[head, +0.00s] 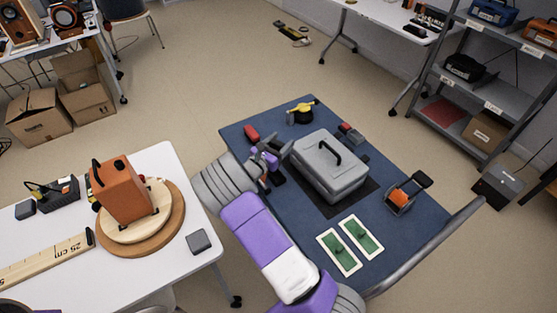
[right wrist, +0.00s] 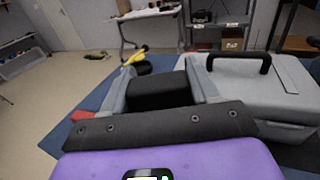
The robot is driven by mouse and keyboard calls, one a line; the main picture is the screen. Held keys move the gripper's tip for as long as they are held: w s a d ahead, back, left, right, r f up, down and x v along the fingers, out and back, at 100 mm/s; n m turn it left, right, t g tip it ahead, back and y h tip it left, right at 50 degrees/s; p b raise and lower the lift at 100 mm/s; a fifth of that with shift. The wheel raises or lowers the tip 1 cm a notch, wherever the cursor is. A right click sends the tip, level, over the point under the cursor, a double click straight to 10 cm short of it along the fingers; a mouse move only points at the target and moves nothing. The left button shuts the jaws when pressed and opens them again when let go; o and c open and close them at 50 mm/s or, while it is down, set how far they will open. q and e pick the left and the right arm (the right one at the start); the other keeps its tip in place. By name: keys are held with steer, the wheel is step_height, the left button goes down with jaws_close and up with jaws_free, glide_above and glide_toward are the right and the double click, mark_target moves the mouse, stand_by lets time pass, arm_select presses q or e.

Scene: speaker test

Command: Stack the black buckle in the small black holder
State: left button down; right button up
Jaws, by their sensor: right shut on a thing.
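My right gripper (head: 272,158) is over the left part of the blue table top, left of the grey toolbox. In the right wrist view its two grey fingers (right wrist: 165,88) are shut on a dark, blocky piece (right wrist: 158,90), which I take for the black buckle. Its lower part is hidden behind the gripper's dark front edge. In the head view the arm and fingers mostly cover it. I cannot tell for certain which thing is the small black holder. My left gripper is not in view.
The grey toolbox (head: 330,166) stands on a dark mat. A yellow and black tool (head: 302,111), a red piece (head: 251,132), an orange and dark item (head: 403,194) and two green-and-white cards (head: 361,237) lie around it. A white table (head: 175,165) stands at left.

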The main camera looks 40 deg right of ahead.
steer(key=shift+a+r+p, duration=0.15)
steer(key=shift+r+p, duration=0.35)
steer(key=shift+p, duration=2.15)
steer(key=shift+f+p, duration=0.1)
steer(key=shift+p, duration=0.45)
step_height(320, 180, down, 10)
steer(key=shift+f+b, duration=0.1)
steer(key=shift+b, duration=0.95)
steer(key=o, duration=1.2)
steer(key=shift+f, duration=0.1)
steer(key=shift+c, duration=0.2)
